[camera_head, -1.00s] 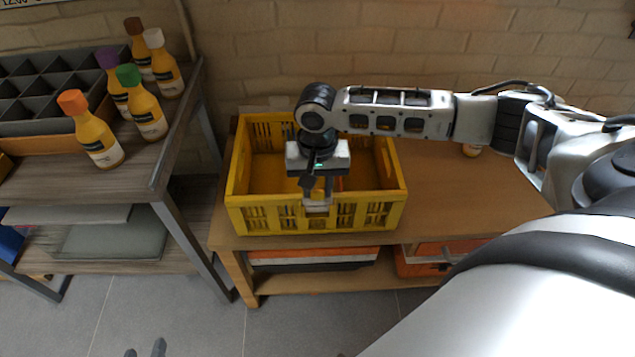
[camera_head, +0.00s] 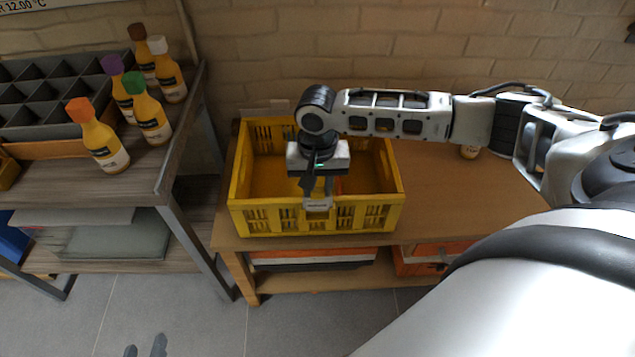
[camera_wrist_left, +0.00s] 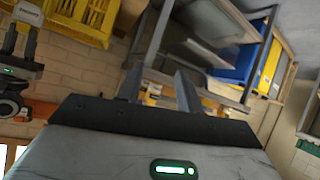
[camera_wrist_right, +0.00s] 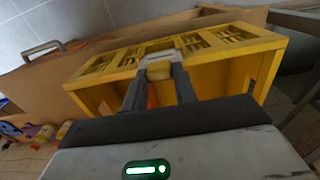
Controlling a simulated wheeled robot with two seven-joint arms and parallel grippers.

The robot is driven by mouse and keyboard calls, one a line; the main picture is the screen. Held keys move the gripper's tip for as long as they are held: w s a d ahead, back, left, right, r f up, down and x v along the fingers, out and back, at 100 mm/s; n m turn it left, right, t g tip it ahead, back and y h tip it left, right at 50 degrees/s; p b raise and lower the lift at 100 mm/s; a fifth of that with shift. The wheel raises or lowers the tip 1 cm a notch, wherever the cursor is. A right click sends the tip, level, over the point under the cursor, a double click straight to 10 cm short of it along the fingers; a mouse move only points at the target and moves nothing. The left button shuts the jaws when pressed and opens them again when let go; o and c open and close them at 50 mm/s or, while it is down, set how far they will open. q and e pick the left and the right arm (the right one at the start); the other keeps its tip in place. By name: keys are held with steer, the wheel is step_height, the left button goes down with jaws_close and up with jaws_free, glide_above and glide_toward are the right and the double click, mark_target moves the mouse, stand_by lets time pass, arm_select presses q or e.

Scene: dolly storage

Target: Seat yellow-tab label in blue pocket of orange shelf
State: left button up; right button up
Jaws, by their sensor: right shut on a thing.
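My right gripper (camera_head: 318,196) is over the near wall of the yellow crate (camera_head: 250,215), with its fingers pointing down. It is shut on a small pale label (camera_head: 318,206), seen against the crate's wall. In the right wrist view the label (camera_wrist_right: 160,44) is whitish, with a pale yellow block between the fingertips (camera_wrist_right: 160,72). I cannot tell whether it touches the crate. My left gripper (camera_head: 145,348) shows only its fingertips at the bottom edge; in the left wrist view its fingers (camera_wrist_left: 158,88) are apart and empty. I cannot make out a blue pocket or an orange shelf.
The crate stands on a wooden table (camera_head: 450,190). Orange-fronted items (camera_head: 310,254) lie beneath it. At left, a shelf unit (camera_head: 140,180) carries several bottles (camera_head: 100,138) and a divided grey box (camera_head: 60,90). The table is mostly clear right of the crate.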

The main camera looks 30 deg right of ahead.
arm_select(q)
steer(key=shift+f, duration=0.1)
